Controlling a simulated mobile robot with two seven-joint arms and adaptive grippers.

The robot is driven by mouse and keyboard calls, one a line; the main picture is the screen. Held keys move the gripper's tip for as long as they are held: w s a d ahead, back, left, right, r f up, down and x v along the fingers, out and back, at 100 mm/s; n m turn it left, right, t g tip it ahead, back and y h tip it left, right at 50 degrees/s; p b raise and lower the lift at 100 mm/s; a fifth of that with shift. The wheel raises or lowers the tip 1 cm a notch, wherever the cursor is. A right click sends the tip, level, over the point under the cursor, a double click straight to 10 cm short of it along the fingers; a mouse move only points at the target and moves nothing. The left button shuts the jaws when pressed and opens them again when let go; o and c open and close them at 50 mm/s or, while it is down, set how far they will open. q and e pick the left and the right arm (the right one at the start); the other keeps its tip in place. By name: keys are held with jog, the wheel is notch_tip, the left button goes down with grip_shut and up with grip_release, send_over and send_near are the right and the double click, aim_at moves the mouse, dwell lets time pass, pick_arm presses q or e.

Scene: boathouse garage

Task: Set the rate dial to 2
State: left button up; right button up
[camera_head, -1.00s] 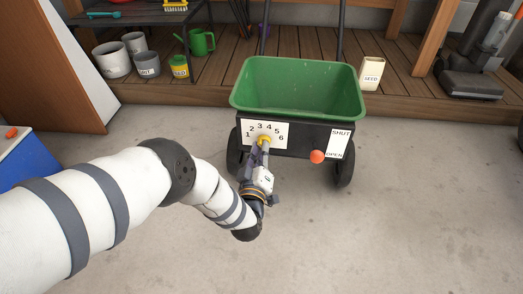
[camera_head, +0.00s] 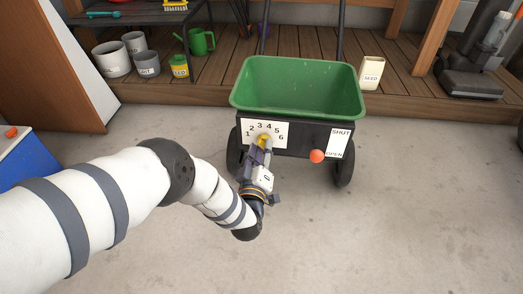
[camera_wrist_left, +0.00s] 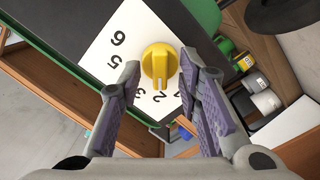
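The yellow rate dial (camera_head: 263,139) sits on a white plate (camera_head: 281,128) numbered 1 to 6 on the front of the green spreader cart (camera_head: 300,104). In the left wrist view, the dial (camera_wrist_left: 159,62) has a raised ridge pointing down toward the 2 and 3 side; I cannot tell the exact number. My left gripper (camera_head: 262,147) is at the dial. In the wrist view its purple-padded fingers (camera_wrist_left: 160,72) stand open on both sides of the dial, with gaps showing. My right gripper is not in view.
An orange lever knob (camera_head: 317,156) sits right of the plate, near OPEN on the SHUT/OPEN label (camera_head: 340,144). The floor at right is clear.

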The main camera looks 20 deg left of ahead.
pick_arm(q)
jog(key=v, duration=1.2)
